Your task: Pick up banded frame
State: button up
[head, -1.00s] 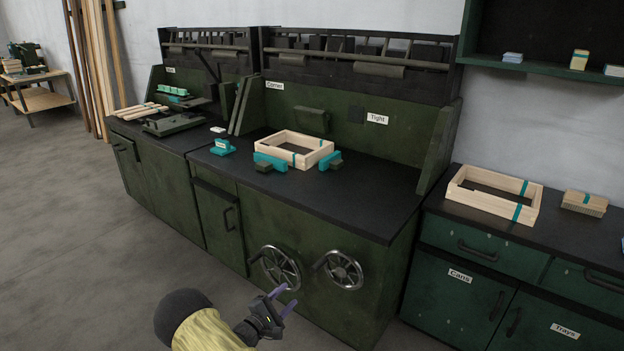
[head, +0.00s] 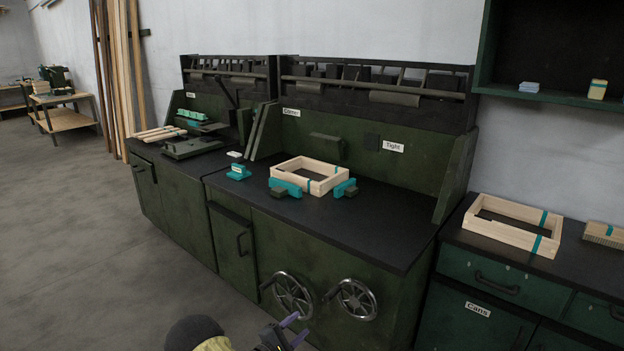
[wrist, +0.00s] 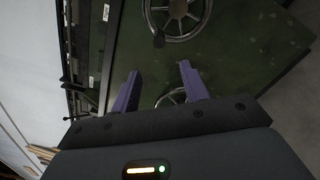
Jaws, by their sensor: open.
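A light wooden rectangular frame with teal bands (head: 497,234) lies flat on the right counter, one band across its far side and one across its near side. My gripper (head: 298,329) is low at the bottom of the head view, in front of the bench and well away from both frames. In the wrist view its purple fingers (wrist: 158,72) are apart with nothing between them. Neither frame shows in the wrist view.
The workbench front carries two handwheels (head: 292,296) near my gripper. A teal block (head: 239,172) and wooden strips (head: 165,133) lie on the bench's left part. A brush-like block (head: 604,235) sits right of the counter frame. Open floor (head: 90,260) lies left.

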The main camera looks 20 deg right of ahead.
jog(key=shift+c, duration=0.2)
jog(key=s+a+r+m+y+p, duration=0.1)
jog(key=a+r+m+y+p, duration=0.4)
jog(key=r+p, duration=0.65)
jog(key=s+a+r+m+y+p, duration=0.15)
jog(key=r+y+p, duration=0.55)
jog(key=r, duration=1)
jog(key=s+a+r+m+g+y+p, duration=0.1)
jog(key=s+r+p, duration=0.4)
jog(key=s+r, duration=0.5)
jog(key=s+a+r+m+g+y+p, duration=0.1)
jog(key=s+r+m+g+y+p, duration=0.2)
jog(key=s+r+p, duration=0.3)
jog(key=s+r+m+g, duration=0.1)
jog(key=s+r, duration=0.3)
jog(key=s, duration=0.3)
jog(key=shift+s+a+m+g, duration=0.3)
jog(key=shift+s+a+m, duration=0.05)
jog(key=shift+w, duration=0.1)
jog(key=shift+c, duration=0.8)
